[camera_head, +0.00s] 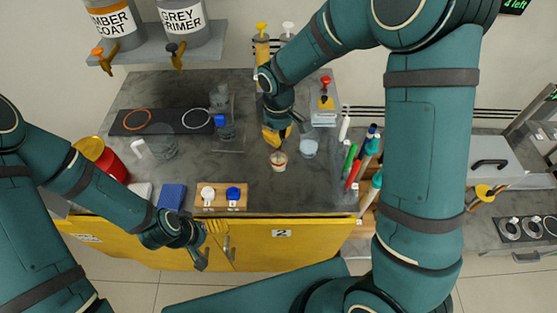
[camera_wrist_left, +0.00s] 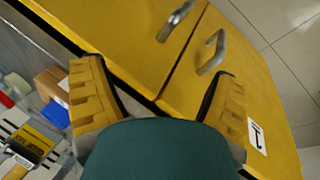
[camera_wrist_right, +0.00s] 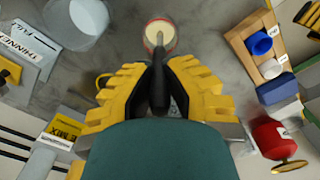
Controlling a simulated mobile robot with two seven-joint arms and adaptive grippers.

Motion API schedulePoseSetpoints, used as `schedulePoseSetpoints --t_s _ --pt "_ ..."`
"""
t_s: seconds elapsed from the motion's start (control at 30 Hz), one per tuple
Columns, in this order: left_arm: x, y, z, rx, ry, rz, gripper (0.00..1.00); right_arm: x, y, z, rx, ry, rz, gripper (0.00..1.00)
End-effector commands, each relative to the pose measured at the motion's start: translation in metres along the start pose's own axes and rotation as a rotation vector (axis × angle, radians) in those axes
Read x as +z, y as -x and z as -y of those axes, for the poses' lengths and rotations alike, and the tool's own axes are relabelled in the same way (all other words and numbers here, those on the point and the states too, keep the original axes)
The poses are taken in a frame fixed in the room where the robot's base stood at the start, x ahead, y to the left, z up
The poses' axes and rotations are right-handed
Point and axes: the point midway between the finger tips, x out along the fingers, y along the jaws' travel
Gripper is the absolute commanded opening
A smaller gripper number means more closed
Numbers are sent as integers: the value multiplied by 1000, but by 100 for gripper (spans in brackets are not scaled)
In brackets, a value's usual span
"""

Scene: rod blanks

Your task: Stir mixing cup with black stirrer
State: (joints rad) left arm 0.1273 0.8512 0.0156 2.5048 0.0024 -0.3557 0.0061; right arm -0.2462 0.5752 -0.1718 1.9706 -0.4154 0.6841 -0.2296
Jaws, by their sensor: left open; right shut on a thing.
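The mixing cup (camera_head: 278,165) stands upright on the grey counter (camera_head: 262,191), a small pale cup with a reddish rim. It also shows in the right wrist view (camera_wrist_right: 148,47). My right gripper (camera_head: 277,137) is just above and behind it, shut on the black stirrer (camera_wrist_right: 158,88). The stirrer's thin end overlaps the cup's opening in the right wrist view; how deep it reaches I cannot tell. My left gripper (camera_head: 213,243) is open and empty in front of the yellow cabinet (camera_head: 300,235), clear of the cup.
A clear container (camera_head: 309,148) stands close right of the cup. Markers (camera_head: 352,166) stand further right. A wooden block (camera_head: 220,205) with white and blue caps is front left. Dispensers (camera_head: 181,22) hang at the back.

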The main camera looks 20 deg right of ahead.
Motion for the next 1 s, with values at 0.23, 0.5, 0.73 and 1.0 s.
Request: schedulePoseSetpoints --t_s 0.23,0.5,0.73,1.0 --pt "-1 15 -6 0 0 0 87 0 21 0 0 1 0 0" --pt "-3 28 -10 0 0 0 87 0 40 0 0 0 -1 0" --pt "-3 28 -11 0 0 0 87 0 42 0 0 0 0 0" --pt "-3 28 -11 0 0 0 87 0 42 0 0 0 0 0"
